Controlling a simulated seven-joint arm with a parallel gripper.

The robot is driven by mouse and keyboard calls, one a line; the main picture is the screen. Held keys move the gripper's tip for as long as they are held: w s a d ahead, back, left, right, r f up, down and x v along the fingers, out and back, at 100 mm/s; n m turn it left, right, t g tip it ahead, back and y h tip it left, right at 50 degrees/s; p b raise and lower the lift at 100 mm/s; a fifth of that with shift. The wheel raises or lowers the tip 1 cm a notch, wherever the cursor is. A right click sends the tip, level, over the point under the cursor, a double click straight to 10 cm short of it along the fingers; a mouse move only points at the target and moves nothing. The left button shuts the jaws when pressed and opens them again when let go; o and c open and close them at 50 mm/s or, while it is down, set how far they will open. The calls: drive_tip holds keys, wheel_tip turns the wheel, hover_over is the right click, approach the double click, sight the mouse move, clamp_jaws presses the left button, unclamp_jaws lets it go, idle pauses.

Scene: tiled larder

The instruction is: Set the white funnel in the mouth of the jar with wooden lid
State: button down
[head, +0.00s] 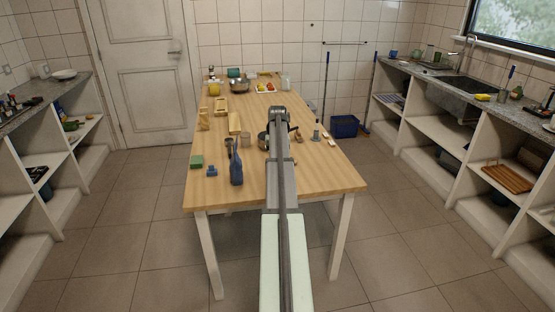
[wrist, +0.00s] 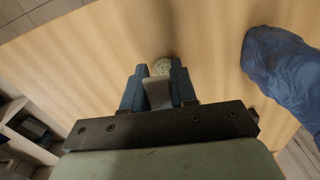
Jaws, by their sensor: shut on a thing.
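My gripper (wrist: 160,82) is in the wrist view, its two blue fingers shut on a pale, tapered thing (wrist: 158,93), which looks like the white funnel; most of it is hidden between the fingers. A rounded, speckled pale-green thing (wrist: 161,66) shows just past the fingertips; I cannot tell whether it touches what I hold. In the head view my arm covers the gripper and the held thing. A small beige, jar-like thing (head: 245,141) stands on the table left of my arm; I cannot tell whether it is the jar with wooden lid.
A wrinkled dark blue thing (wrist: 278,65) lies close right of my gripper; a blue thing also stands near the front of the wooden table (head: 325,177) in the head view (head: 236,168). A green block (head: 196,162) is at the left. The table's front right is clear.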

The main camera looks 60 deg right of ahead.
drive_tip(key=shift+f, duration=0.2)
drive_tip(key=c, duration=0.8)
unclamp_jaws()
drive_tip(key=shift+r, duration=0.1)
wheel_tip(320, 180, up, 14)
drive_tip(key=shift+a+f, duration=0.1)
drive_tip(key=shift+f, duration=0.15)
idle(0.3)
